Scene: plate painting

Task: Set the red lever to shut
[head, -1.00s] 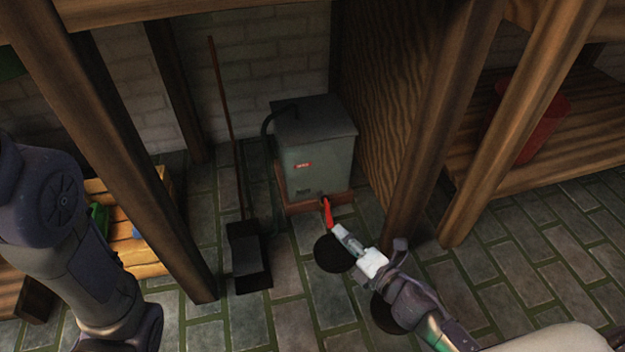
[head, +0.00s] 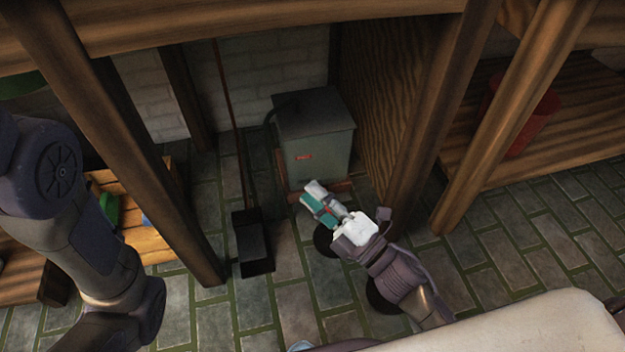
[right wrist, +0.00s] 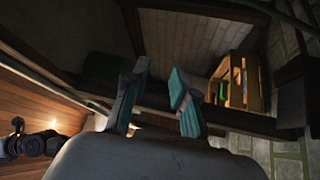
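A long-handled black dustpan (head: 252,243) stands left of the box. Wooden posts (head: 150,150) rise left and right of this space. A wooden crate (head: 150,240) is at left, a red bucket (head: 533,125) on a shelf at right.

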